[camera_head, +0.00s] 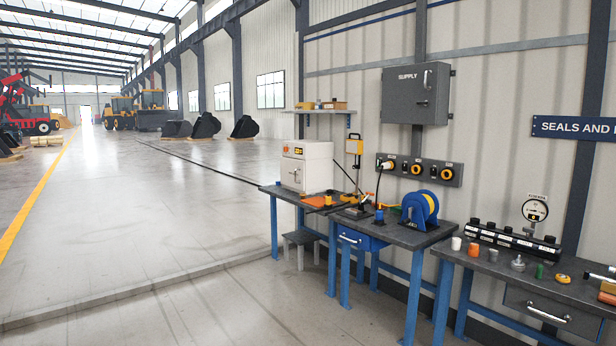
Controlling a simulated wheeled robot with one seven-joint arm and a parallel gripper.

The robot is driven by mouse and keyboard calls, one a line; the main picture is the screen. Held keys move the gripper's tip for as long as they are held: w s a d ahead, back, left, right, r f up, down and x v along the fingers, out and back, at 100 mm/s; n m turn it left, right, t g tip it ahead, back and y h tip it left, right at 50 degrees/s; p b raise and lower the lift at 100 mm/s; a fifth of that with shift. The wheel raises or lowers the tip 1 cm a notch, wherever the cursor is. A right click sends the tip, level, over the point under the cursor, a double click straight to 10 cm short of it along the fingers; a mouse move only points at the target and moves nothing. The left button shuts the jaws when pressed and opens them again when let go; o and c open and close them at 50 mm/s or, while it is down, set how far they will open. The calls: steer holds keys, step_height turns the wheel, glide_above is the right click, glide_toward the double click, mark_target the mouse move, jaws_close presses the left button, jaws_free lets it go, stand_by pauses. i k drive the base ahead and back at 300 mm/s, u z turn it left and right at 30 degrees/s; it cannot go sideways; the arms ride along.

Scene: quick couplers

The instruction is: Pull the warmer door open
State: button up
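The warmer (318,167) is a white box-shaped cabinet at the far left end of the dark-topped bench. Its door (291,173) is on the face turned to the left and looks shut. A small handle shows on that face, but it is too small to make out well. A yellow-orange label is near the top of the cabinet. My gripper and arm are not in view.
The blue-legged bench (405,237) also carries a blue hose reel (419,208), orange items and dark tools near the warmer. A low grey stool (300,240) stands under its left end. A grey supply cabinet (415,95) hangs above. Open floor (170,240) lies left.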

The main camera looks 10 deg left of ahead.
mark_target(291, 171)
steer(key=u, duration=0.2)
steer(key=i, duration=0.95)
steer(key=u, duration=0.6)
steer(key=i, duration=1.8)
steer(key=u, duration=0.3)
steer(key=i, duration=1.65)
steer(key=z, duration=0.4)
steer(key=i, duration=1.8)
steer(key=z, duration=0.5)
steer(key=i, duration=0.8)
steer(key=z, duration=0.2)
